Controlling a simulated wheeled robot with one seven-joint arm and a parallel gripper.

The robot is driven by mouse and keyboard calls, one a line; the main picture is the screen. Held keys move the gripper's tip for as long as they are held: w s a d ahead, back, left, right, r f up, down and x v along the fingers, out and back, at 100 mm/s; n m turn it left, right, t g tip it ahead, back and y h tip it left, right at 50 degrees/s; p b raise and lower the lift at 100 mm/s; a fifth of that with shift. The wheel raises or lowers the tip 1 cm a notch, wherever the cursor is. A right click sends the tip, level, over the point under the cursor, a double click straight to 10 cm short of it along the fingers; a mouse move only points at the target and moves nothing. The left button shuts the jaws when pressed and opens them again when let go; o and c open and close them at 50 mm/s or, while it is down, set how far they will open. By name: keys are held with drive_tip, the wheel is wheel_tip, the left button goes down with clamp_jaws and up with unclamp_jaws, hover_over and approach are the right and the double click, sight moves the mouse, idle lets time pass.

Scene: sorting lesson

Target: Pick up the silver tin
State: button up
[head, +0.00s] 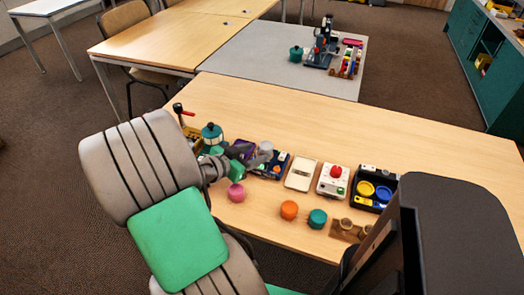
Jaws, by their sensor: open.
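My gripper (257,159) is over the left part of the near wooden table, at the end of my grey and green arm. It is open, and its fingers are small and partly hidden in this view. A small grey, rounded shape (265,147) shows right at the fingers. It may be the silver tin, but I cannot tell it clearly from the gripper's own grey parts. I cannot tell whether the fingers touch it.
Near the gripper are a pink pot (236,192), a teal lantern-like thing (212,134) and a dark blue tray (277,168). The table's far right is clear.

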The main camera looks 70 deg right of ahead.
sight(262, 149)
drive_tip(key=x, duration=0.4)
drive_tip(key=shift+s+d, duration=0.25)
drive_tip(key=shift+d, duration=0.1)
clamp_jaws()
drive_tip(key=shift+r, duration=0.2)
